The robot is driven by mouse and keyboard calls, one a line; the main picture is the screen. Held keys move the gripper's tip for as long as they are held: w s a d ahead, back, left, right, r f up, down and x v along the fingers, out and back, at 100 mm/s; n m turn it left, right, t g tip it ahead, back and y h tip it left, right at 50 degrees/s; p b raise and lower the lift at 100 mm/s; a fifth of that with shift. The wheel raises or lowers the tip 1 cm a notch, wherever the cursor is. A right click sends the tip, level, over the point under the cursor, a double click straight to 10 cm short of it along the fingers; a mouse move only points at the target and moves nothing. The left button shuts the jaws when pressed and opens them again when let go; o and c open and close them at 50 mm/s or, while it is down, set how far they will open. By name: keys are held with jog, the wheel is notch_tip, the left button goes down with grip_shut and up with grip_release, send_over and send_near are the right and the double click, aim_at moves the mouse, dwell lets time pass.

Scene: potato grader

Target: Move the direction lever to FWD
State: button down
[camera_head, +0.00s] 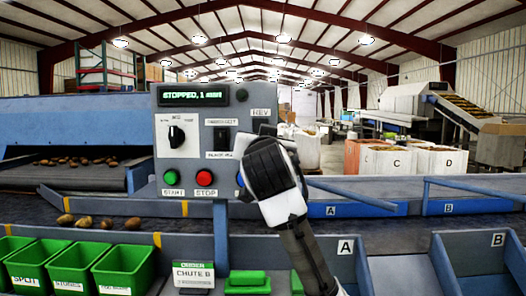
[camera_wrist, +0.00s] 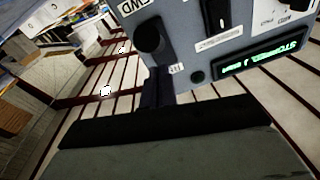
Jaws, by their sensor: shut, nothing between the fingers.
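The grey control panel (camera_head: 217,95) stands ahead of me, its display (camera_head: 193,95) reading STOPPED. In the wrist view the panel is upside down. There the direction lever's black round knob (camera_wrist: 150,38) shows between the FWD label (camera_wrist: 133,6) and the small REV label (camera_wrist: 176,68); its exact setting is hard to tell. My gripper (camera_wrist: 157,88) is shut and empty, its dark fingers close to the panel on the REV side of the knob. Contact cannot be told. In the head view my gripper (camera_head: 267,132) covers the lever, with the REV label (camera_head: 262,112) just above.
The panel also carries a selector knob (camera_head: 177,137), a rocker switch (camera_head: 221,140), a green START button (camera_head: 171,178) and a red STOP button (camera_head: 205,178) left of my gripper. Green bins (camera_head: 80,267) stand at lower left. A blue-grey rail (camera_head: 345,197) runs right of the panel.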

jog(key=shift+f+t+b, duration=0.5)
jog(key=shift+f+b, duration=0.3)
jog(key=shift+f, duration=0.1)
jog(key=shift+w+f, duration=0.1)
